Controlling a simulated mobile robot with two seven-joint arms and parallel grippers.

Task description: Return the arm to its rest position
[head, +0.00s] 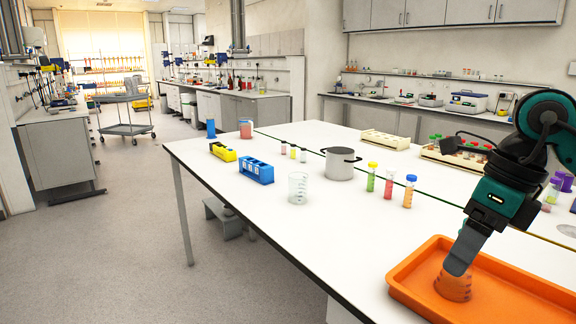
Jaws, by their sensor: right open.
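My right gripper (460,262) reaches down from the right side over the orange tray (404,262) at the front right of the white bench. Its jaws are open. A clear beaker (453,288), showing orange, stands in the tray right below and behind the fingertips. One finger covers part of its upper side, and I cannot tell whether it touches. My right arm (535,130) is bent, with its elbow at the upper right. My left gripper is not in view.
Three capped tubes (389,184) stand left of my right arm. A metal pot (340,164), a clear beaker (298,188) and a blue rack (257,172) stand further left. Tube racks (455,158) stand behind the arm. The bench front between tubes and tray is clear.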

